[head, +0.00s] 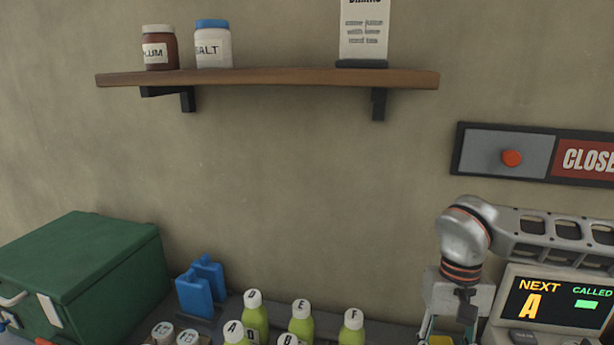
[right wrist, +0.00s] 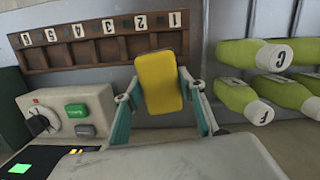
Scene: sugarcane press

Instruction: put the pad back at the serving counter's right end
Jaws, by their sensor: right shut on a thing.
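The yellow pad (right wrist: 160,82) is between the two teal fingers of my right gripper (right wrist: 162,110) in the right wrist view. It stands out past the fingertips, with its broad face toward the camera. In the head view my right gripper (head: 455,322) is at the lower right, between the bottle marked F and the display, pointing down. Only a small yellow bit shows there, at the lower edge. The serving counter is mostly below the head view, and its right end cannot be made out. My left gripper is not in view.
Several green bottles (head: 301,322) stand left of my right gripper. The display (head: 552,305) stands to its right. A numbered rack (right wrist: 100,42) and a knobbed control box (right wrist: 70,115) are near the pad. A green box (head: 85,265) and blue packs (head: 195,295) are at left.

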